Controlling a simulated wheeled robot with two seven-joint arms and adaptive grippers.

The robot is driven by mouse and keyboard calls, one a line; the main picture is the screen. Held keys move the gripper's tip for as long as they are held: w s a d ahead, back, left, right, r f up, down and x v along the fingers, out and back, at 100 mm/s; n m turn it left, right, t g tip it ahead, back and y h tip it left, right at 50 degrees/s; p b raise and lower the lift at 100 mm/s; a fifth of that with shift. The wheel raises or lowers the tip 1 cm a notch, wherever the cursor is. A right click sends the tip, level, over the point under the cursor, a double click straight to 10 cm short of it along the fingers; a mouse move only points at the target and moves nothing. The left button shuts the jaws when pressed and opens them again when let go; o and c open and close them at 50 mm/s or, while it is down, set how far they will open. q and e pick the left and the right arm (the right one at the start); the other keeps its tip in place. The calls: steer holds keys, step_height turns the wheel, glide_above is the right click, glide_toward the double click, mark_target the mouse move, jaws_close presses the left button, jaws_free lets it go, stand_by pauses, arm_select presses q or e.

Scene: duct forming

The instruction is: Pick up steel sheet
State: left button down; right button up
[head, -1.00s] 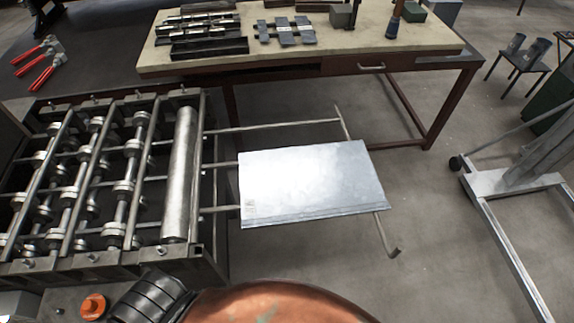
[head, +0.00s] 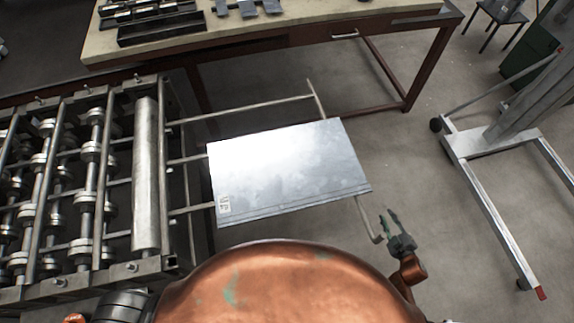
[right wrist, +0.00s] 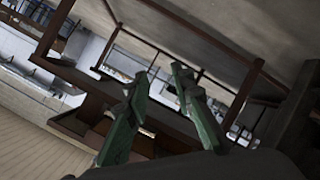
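The steel sheet (head: 285,170) is a flat, shiny rectangle with a small label at its near left corner. It lies on the rails of the outfeed rack, right of the roll-forming machine (head: 90,190). My right gripper (head: 388,219) is just beyond the sheet's near right corner, beside the bent end of the rack rail, apart from the sheet. Its two green fingers are spread with nothing between them. They also show apart in the right wrist view (right wrist: 160,85), where I cannot make out the sheet. My left gripper is not in view.
A workbench (head: 270,33) with dark tooling stands behind the rack. The rack's rails (head: 245,112) stick out past the sheet. A grey wheeled lift frame (head: 490,150) stands on the right. Bare floor lies between it and the rack.

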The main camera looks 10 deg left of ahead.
steer(key=w+a+r+n+t+y, duration=0.1)
steer(key=w+a+r+n+y, duration=0.2)
steer(key=r, duration=0.6)
steer(key=w+a+r+n+t+y, duration=0.1)
steer(key=w+a+r+n+y, duration=0.2)
steer(key=r, duration=0.6)
steer(key=n+g+y, duration=0.3)
steer(key=n+y, duration=0.2)
steer(key=n, duration=0.5)
glide_toward(354, 157)
steer(key=x, duration=0.2)
steer(key=shift+g, duration=0.3)
steer(key=x, duration=0.8)
jaws_close()
steer(key=shift+r, duration=0.15)
